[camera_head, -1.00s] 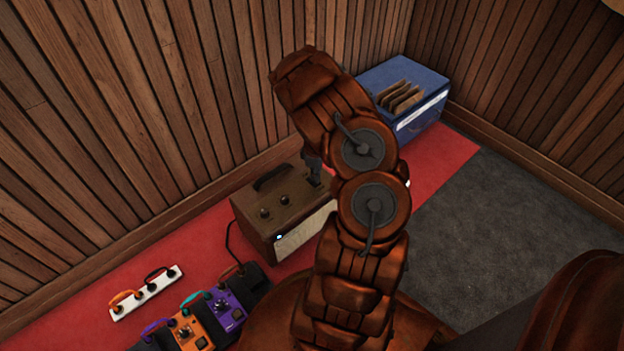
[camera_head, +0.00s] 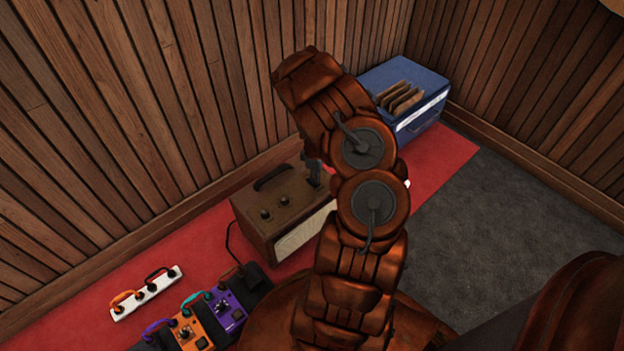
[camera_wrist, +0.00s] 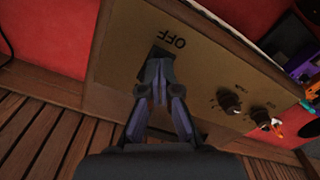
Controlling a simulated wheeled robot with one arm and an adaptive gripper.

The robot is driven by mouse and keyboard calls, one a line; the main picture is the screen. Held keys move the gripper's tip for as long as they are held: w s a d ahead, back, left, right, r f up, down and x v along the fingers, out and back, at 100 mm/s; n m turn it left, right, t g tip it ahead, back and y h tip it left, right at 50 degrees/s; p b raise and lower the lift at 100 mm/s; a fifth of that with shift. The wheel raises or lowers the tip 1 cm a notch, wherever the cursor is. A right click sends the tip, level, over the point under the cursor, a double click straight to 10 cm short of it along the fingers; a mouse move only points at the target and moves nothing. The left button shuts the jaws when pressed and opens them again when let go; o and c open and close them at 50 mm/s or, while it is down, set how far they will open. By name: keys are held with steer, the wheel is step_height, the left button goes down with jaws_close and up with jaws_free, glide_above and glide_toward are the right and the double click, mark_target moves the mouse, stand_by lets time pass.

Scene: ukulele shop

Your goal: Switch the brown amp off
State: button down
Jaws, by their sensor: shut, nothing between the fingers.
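The brown amp (camera_head: 292,205) stands on the red carpet against the wood wall, with knobs and a dark handle on top. Its tan top panel (camera_wrist: 205,75) fills much of the wrist view, with an "OFF" label (camera_wrist: 167,41) and two black knobs. A dark switch recess (camera_wrist: 157,54) shows beside the label, partly hidden by my fingertips. My gripper (camera_wrist: 157,78) is shut and empty, its tips at or just over the switch; contact is not clear. In the head view my gripper (camera_head: 314,173) is over the amp's right end, partly hidden by my arm. No light shows on the amp's front.
A white strip with coloured plugs (camera_head: 146,293) and several pedals (camera_head: 207,320) lie on the carpet at the lower left. A blue crate (camera_head: 430,78) stands behind my arm at the right. The grey floor to the right is clear.

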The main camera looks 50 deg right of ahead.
steer(key=shift+r+p, duration=1.7)
steer(key=shift+r, duration=1.5)
